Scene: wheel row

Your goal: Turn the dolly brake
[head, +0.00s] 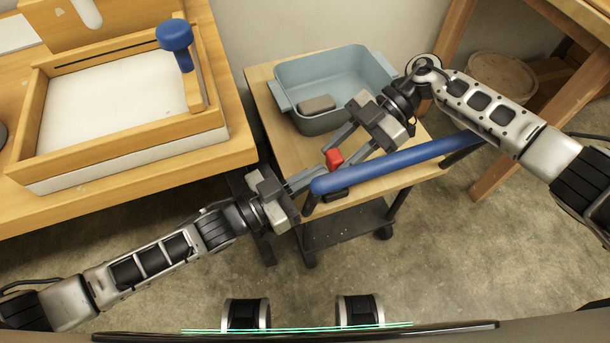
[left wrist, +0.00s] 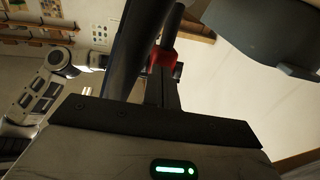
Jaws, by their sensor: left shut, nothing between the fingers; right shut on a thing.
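The dolly (head: 265,85) has a wooden top, a dark lower shelf, casters and a blue push handle (head: 400,165) along its near side. A small red brake piece (head: 333,158) shows just behind the handle's left end; red also shows in the left wrist view (left wrist: 163,62). My right gripper (head: 347,150) reaches down from the upper right, its fingers closed on the red brake piece, partly hiding it. My left gripper (head: 310,178) is shut and empty, its tips beside the handle's left end and close to the brake. Contact there cannot be told.
A blue-grey tub (head: 290,74) with a grey-brown block (head: 317,104) stands on the dolly. A wooden bench (head: 220,150) at left carries a framed tray with a blue knob (head: 174,35). Wooden legs stand at right. Floor in front is clear.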

